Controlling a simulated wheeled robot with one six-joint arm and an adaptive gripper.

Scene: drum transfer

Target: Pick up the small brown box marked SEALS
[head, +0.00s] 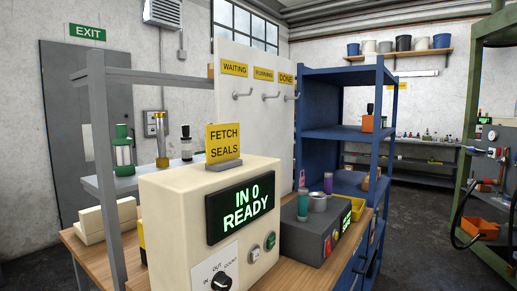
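I cannot make out a small brown box marked SEALS in the head view. A yellow sign (223,140) reading FETCH SEALS stands on top of a cream machine (160,215). My gripper is not in view.
The cream machine's display (240,207) reads IN 0 READY. A grey unit (309,238) and a yellow bin (353,205) sit beside it on a wooden bench (278,277). A green frame (471,130) stands at right. Floor (420,240) between rack and frame looks clear.

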